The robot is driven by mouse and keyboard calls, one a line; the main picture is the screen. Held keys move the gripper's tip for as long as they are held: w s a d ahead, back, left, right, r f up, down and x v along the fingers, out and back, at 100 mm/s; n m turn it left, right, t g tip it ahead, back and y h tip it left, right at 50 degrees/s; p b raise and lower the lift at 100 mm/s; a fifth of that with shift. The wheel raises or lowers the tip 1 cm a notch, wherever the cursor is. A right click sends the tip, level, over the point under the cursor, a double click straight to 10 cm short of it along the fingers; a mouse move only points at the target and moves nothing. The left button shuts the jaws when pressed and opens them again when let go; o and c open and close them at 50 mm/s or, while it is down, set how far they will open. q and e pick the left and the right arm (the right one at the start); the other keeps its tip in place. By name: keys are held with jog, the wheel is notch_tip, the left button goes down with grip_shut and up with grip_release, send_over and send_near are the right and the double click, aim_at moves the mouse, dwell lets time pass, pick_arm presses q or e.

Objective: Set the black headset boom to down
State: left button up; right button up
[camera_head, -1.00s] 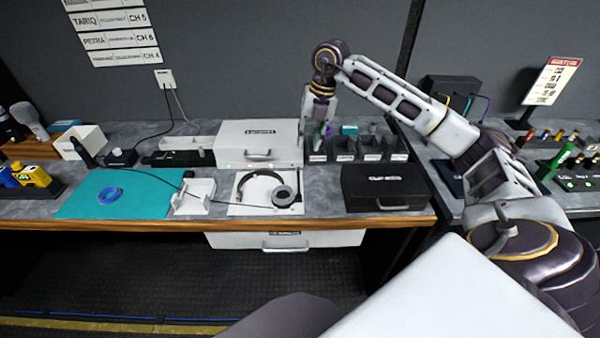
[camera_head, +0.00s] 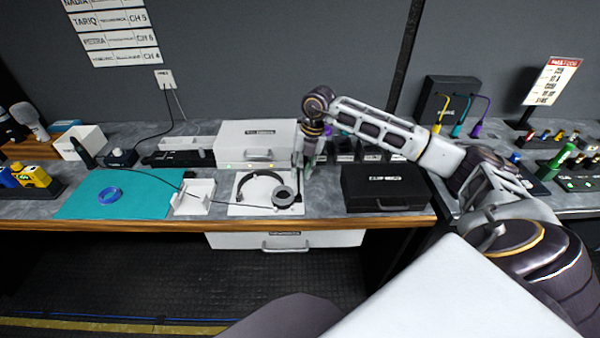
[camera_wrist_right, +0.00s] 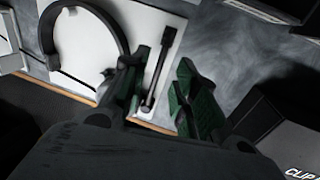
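The black headset (camera_head: 262,188) lies on a white mat (camera_head: 240,208) on the bench. In the right wrist view the headband (camera_wrist_right: 124,30) curves at the upper left. A thin black bar with a thicker tip, seemingly the boom (camera_wrist_right: 161,62), lies over the white mat beside it. My right gripper (camera_head: 308,166) is just above the right side of the headset. In the wrist view its green-padded fingers (camera_wrist_right: 165,72) are apart, with the bar showing between them. My left gripper is out of view.
A black case (camera_head: 385,188) stands right of the mat and a white case (camera_head: 258,146) behind it. A white stand (camera_head: 194,197) and a teal mat (camera_head: 140,185) with a blue ring (camera_head: 109,196) are to the left. A thin cable crosses the bench.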

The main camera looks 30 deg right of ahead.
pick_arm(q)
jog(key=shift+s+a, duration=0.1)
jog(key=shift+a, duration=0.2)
pick_arm(e)
jog(key=shift+w+a+f, duration=0.15)
jog(key=shift+a+f, duration=0.05)
jog(key=shift+f, duration=0.9)
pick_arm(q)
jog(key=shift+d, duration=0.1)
pick_arm(e)
jog(key=shift+c, duration=0.6)
grip_shut()
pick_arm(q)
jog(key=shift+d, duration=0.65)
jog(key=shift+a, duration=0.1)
